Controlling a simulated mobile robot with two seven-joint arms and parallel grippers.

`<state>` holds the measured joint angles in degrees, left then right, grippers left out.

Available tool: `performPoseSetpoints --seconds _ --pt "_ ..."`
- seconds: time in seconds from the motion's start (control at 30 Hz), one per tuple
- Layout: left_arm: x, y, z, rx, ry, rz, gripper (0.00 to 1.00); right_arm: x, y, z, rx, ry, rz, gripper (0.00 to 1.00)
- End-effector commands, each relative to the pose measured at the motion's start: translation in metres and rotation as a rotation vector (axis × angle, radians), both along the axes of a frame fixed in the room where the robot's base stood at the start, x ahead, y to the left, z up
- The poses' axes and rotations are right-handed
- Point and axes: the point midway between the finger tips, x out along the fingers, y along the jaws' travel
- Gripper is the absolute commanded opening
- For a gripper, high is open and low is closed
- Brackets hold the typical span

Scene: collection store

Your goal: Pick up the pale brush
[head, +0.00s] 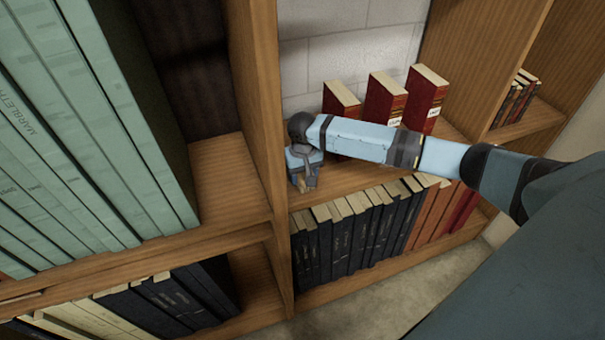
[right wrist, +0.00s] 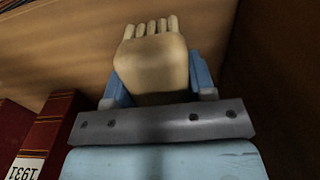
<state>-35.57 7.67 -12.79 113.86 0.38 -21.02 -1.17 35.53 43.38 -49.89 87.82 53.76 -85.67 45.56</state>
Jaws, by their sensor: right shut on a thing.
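The pale brush (right wrist: 155,62) shows in the right wrist view as a tan, wooden-looking block with several short prongs at its far end. My right gripper (right wrist: 160,82) is shut on it, with one blue finger on each side. In the head view my right gripper (head: 303,181) is at the left end of a wooden shelf, close to the upright divider. The brush is too small and too covered by the gripper to make out clearly there. I cannot tell whether the brush touches the shelf board. My left gripper is not in view.
Several red books (head: 384,100) stand on the same shelf, behind and right of my right arm. The wooden divider (head: 262,105) is close on the left. Large green volumes (head: 85,120) stand at the left.

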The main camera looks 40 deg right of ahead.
Motion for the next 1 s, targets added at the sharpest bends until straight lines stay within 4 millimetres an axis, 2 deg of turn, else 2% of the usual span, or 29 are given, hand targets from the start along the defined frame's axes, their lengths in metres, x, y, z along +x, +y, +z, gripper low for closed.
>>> performPoseSetpoints --seconds 0.17,0.27,0.7,0.83,1.0 --pt "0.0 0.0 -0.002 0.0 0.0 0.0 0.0 0.001 0.0 0.016 0.001 -0.003 0.0 0.26" --pt "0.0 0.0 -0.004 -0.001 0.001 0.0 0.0 0.001 0.0 0.033 0.001 -0.004 0.001 0.26" --pt "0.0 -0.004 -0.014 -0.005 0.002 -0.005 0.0 0.001 0.0 0.154 0.001 -0.004 0.0 0.26" --pt "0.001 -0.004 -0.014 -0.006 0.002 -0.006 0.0 0.001 0.0 0.178 0.0 -0.003 0.001 0.26" --pt "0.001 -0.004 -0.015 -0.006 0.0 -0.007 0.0 0.001 0.0 0.194 0.001 -0.001 0.0 0.26"
